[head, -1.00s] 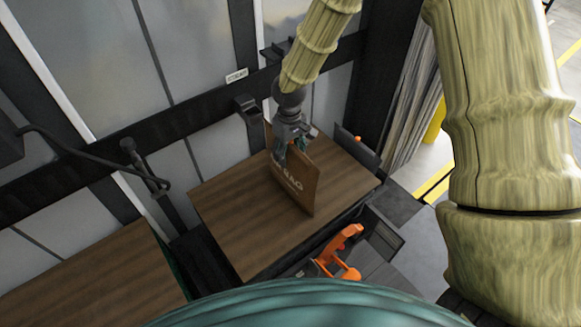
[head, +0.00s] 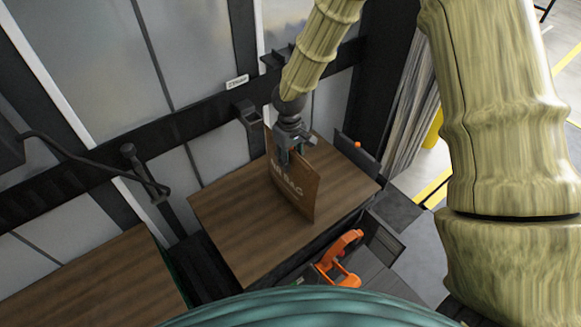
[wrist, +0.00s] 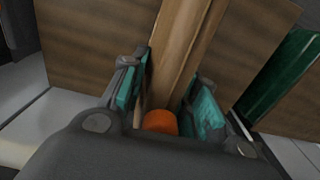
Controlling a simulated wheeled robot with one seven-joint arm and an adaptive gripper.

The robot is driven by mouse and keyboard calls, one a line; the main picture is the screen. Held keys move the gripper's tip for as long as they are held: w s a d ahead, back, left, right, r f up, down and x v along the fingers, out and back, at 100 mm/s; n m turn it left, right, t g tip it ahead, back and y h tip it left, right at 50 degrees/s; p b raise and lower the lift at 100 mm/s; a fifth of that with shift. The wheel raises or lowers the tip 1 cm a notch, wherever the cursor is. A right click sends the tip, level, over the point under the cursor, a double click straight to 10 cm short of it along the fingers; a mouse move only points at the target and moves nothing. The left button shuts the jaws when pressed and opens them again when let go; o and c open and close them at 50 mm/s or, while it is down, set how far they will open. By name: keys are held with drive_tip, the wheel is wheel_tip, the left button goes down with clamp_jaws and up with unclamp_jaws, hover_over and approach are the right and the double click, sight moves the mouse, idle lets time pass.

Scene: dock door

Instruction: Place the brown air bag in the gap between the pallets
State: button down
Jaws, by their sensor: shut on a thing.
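The brown air bag (head: 291,187) stands upright, flat and thin, with white lettering on its face, above the right wood-topped pallet load (head: 235,235). My gripper (head: 287,155) is shut on its top edge. In the wrist view, the bag (wrist: 180,55) runs between the teal-padded fingers of my gripper (wrist: 168,105), with an orange cap (wrist: 161,122) near the palm. I cannot tell whether the bag's lower edge touches the wood. The left pallet load (head: 90,280) is at the lower left. The dark gap (head: 196,265) lies between the two loads, left of the bag.
An orange tool (head: 340,262) sits in a dark tray at the lower right. A dark wall rail (head: 200,110) and a bent black arm (head: 90,155) are behind and left. A green edge (wrist: 285,70) shows in the wrist view.

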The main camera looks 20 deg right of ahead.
sight(290, 153)
drive_tip(key=shift+r, duration=0.1)
drive_tip(key=r+b, duration=0.2)
drive_tip(key=r, duration=0.1)
drive_tip(key=shift+s+a, duration=0.1)
drive_tip(key=shift+s, duration=0.25)
drive_tip(key=s+a+r+b, duration=0.1)
drive_tip(key=s+a+b, duration=0.1)
drive_tip(key=s, duration=0.5)
drive_tip(key=s+a+r+b, duration=0.1)
drive_tip(key=s+a+b, duration=0.15)
drive_tip(key=s, duration=0.45)
drive_tip(key=w+d+f+m, duration=0.2)
drive_tip(key=w+d+m, duration=0.1)
drive_tip(key=w, duration=0.8)
drive_tip(key=shift+m, duration=0.5)
drive_tip(key=shift+w, duration=0.1)
drive_tip(key=shift+d, duration=0.1)
